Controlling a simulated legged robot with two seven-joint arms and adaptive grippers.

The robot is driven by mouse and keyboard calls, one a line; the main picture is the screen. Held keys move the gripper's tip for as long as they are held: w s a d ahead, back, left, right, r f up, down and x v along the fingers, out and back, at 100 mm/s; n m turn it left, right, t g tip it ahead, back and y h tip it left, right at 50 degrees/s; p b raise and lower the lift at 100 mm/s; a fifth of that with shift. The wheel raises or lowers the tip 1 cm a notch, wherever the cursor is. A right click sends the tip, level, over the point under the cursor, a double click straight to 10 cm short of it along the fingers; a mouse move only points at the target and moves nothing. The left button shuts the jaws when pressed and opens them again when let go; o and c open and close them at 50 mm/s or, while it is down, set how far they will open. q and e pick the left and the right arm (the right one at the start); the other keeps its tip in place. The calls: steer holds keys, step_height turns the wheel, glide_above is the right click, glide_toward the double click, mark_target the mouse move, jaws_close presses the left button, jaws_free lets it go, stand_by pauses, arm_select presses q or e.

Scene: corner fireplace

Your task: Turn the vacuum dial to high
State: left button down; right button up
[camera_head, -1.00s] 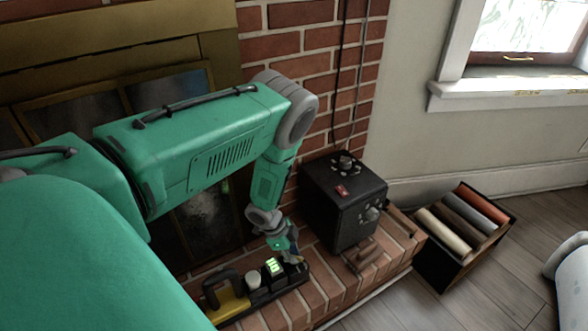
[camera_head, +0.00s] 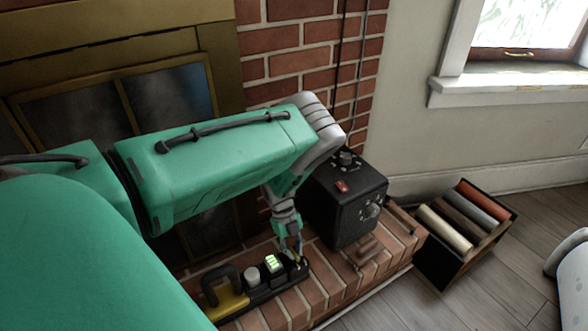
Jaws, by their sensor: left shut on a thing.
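A yellow-and-black device (camera_head: 232,301) with a dark handle, a pale round cap and a lit green display (camera_head: 273,263) lies on the brick hearth. My left gripper (camera_head: 297,260) points down at the device's right end, beside the display, and is shut on a small part there. The fingers mostly hide that part, so its shape and any high mark cannot be read. A black box (camera_head: 345,208) with a red switch and knobs on its top and front stands just right of my left gripper. My right gripper is not in view.
The brick hearth (camera_head: 330,274) ends in an edge at the right. Small brown pieces (camera_head: 368,251) lie in front of the black box. A dark crate (camera_head: 453,268) of coloured rolls stands on the wood floor. The brick wall is close behind my left arm.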

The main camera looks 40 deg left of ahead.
arm_select(q)
steer(key=shift+m, duration=0.3)
stand_by(0.4)
steer(key=c, duration=1.6)
jaws_free()
steer(key=shift+w, duration=0.1)
steer(key=v, duration=1.2)
steer(key=shift+f, duration=0.15)
